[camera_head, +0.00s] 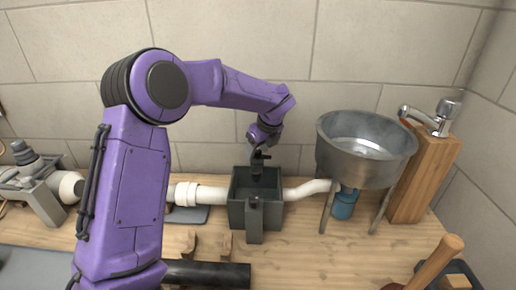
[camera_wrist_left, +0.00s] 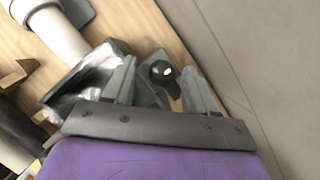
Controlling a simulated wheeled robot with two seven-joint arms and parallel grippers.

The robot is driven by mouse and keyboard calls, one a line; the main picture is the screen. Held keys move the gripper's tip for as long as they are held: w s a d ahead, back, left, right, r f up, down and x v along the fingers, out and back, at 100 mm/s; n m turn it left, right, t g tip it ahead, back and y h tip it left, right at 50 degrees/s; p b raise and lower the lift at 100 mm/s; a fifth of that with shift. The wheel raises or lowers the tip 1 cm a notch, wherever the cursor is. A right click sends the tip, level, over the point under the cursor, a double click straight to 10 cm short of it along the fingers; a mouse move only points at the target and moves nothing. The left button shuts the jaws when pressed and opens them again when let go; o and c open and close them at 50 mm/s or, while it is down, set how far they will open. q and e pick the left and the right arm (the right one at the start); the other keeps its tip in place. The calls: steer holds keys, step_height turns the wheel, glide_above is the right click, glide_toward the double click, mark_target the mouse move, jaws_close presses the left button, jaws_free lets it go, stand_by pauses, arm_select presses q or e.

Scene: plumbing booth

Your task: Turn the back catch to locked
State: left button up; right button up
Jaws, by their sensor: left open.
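My left gripper (camera_head: 258,159) reaches down at the back edge of the open dark grey box (camera_head: 240,214) between the white pipes. In the left wrist view its two fingers are apart. The back catch (camera_wrist_left: 160,73), a small dark knob with a pale spot, shows between the fingers at the box's rim. I cannot tell whether either finger touches it or which way it is turned. In the head view the gripper hides this catch. My right gripper is not in view.
A metal basin (camera_head: 366,150) on legs stands right of the box, beside a wooden post (camera_head: 425,178) with a tap (camera_head: 435,117). The tiled wall (camera_head: 370,45) is close behind. A black pipe (camera_head: 215,274) lies on the bench in front.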

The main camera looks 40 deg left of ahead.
arm_select(q)
steer(key=shift+w+f, duration=0.1)
steer(key=shift+w, duration=0.05)
steer(key=c, duration=1.1)
steer(key=shift+o, duration=0.2)
